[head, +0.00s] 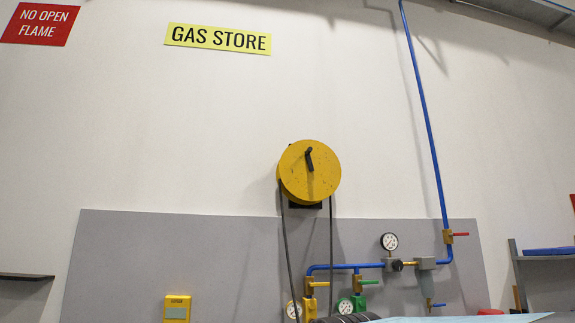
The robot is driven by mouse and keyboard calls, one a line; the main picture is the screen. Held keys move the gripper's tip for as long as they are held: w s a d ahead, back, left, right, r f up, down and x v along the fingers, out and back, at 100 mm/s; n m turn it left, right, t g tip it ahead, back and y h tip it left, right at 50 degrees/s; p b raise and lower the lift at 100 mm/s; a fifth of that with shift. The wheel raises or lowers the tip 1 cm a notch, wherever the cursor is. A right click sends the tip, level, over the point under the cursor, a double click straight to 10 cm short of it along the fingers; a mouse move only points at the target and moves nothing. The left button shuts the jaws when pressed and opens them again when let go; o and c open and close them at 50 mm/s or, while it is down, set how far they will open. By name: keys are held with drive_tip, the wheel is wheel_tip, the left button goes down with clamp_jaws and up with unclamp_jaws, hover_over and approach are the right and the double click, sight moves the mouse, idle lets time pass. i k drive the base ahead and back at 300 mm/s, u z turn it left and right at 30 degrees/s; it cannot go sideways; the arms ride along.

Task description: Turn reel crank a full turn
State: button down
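A round yellow reel (325,178) is mounted on the wall, above the middle of the picture's lower half. A short black crank (309,160) sits on its front face, pointing up and slightly left from about the reel's centre. Dark hoses hang down from both sides of the reel. A black bracket shows under it. My gripper is not in this view, so I cannot see where it is or what it holds.
Blue pipework (430,130) with gauges (389,241) and valves runs right of and below the reel. A yellow box (177,308) is on the grey panel (170,255) at lower left. Shelves stand at both sides. The wall around the reel is clear.

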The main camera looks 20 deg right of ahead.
sight(307, 153)
drive_tip(key=u, duration=0.1)
drive_tip(key=i, duration=1)
drive_tip(key=z, duration=0.1)
